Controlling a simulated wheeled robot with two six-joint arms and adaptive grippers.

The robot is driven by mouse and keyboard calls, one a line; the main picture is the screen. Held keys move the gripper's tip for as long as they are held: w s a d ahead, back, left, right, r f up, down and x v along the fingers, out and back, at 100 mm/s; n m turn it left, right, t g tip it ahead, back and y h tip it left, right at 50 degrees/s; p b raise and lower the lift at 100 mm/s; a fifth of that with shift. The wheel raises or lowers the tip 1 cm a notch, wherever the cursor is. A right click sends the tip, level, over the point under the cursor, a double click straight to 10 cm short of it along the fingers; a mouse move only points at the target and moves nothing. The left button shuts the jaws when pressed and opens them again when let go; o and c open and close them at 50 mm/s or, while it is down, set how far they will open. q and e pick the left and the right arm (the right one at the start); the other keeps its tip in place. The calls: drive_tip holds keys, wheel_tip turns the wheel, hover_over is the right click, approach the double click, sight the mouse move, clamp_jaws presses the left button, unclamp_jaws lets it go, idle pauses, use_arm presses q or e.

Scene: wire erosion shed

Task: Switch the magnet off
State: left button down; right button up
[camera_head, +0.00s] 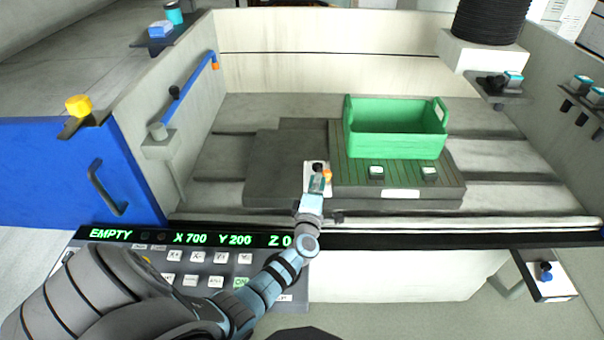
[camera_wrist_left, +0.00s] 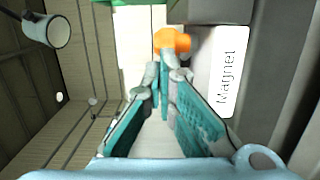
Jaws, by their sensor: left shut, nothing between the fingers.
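The magnet is a dark slotted plate (camera_head: 447,187) in the machine tank, with a white label on its front face; the wrist view shows a label reading "Magnet" (camera_wrist_left: 231,70). An orange lever or knob (camera_head: 327,174) sits at its left end, by a small white plate, and shows just beyond my fingertips in the wrist view (camera_wrist_left: 172,41). My left gripper (camera_head: 318,178) is shut and empty, with its tips at the orange part. I cannot tell whether they touch it. The gripper partly hides the white plate in the head view. My right gripper is not in view.
A green bin (camera_head: 395,143) stands on the slotted plate. A control panel (camera_head: 190,262) reads "EMPTY X 700 Y 200 Z 0". A blue bar (camera_head: 190,88) is at the tank's left wall.

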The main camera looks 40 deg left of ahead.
use_arm(q)
drive_tip(key=shift+w+d+f, duration=0.1)
drive_tip(key=shift+w+d, duration=0.5)
drive_tip(key=shift+d, duration=0.05)
drive_tip(key=shift+w+d, duration=0.1)
drive_tip(key=p+v, duration=0.2)
drive_tip(key=v, duration=1.1)
